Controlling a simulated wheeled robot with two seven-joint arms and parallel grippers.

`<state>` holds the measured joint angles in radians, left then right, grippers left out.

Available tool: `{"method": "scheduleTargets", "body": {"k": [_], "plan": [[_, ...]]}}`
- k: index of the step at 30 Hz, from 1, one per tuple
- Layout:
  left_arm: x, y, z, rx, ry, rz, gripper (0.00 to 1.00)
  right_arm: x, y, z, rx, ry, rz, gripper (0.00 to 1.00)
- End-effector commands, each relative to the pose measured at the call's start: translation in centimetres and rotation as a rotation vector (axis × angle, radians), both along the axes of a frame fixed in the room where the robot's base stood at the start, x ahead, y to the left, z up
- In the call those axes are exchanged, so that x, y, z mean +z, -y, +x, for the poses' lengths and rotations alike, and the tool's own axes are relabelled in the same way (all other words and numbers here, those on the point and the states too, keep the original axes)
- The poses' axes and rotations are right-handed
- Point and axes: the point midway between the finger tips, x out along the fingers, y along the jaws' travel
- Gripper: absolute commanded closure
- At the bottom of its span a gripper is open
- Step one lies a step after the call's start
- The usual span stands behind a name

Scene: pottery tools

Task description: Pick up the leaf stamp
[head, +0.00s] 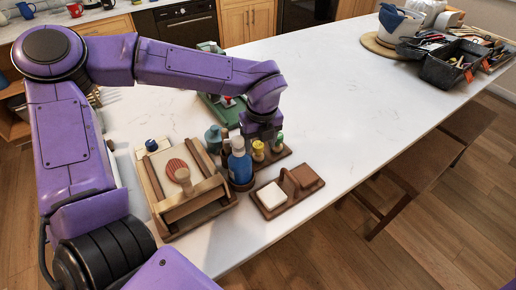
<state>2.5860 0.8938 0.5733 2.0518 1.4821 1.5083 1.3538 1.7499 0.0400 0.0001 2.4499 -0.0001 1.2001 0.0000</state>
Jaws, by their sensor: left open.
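I cannot tell for sure which thing is the leaf stamp. Small stamp-like pieces stand in a wooden rack (282,159): a yellow-topped one (258,150) and a green-topped one (278,142). My left gripper (263,138) points down right over this rack, close to these pieces. Its fingers are open, small and partly hidden behind the pieces and a blue bottle (240,166). I cannot see anything held. My right gripper is out of view.
A wooden tray (163,212) with a round striped, wooden-handled piece (182,174) is left of the rack. A small holder (291,201) with a white block stands in front. A green device (218,108) is behind.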

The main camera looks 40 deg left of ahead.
Motion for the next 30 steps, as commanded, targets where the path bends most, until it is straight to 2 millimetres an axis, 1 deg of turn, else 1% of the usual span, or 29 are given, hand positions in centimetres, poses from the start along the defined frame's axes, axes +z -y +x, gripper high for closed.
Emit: {"method": "scheduleTargets", "body": {"k": [1,3,6,12,13,14,15,17,18,26,30], "plan": [[-0.5,-0.2,-0.1,0.0,-0.006,0.0,0.36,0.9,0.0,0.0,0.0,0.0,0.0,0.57],[-1.9,-0.3,-0.1,0.0,-0.004,0.001,0.36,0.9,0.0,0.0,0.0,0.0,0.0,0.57],[-2.9,-0.4,0.0,0.0,-0.001,0.001,0.36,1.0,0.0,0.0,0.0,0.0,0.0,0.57],[-3.2,-0.4,0.1,0.001,0.0,0.0,0.36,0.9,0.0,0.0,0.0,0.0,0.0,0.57],[-3.1,-0.4,0.1,0.001,0.0,0.0,0.39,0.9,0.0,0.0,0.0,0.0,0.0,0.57],[-3.1,-0.4,0.1,0.001,0.0,0.0,0.49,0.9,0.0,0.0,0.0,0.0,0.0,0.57],[-3.1,-0.4,0.1,0.001,0.0,0.0,0.62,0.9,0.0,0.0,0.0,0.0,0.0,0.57],[-3.1,-0.4,0.1,0.001,0.0,0.0,0.82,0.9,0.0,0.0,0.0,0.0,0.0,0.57],[-3.1,-0.4,0.1,0.001,0.0,0.0,0.95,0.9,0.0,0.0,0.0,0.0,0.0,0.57],[-3.1,-0.4,0.1,0.001,0.001,0.0,0.96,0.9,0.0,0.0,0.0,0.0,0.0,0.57],[-2.4,-0.4,0.2,0.001,0.004,0.0,0.96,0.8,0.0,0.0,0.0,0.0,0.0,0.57]]}}
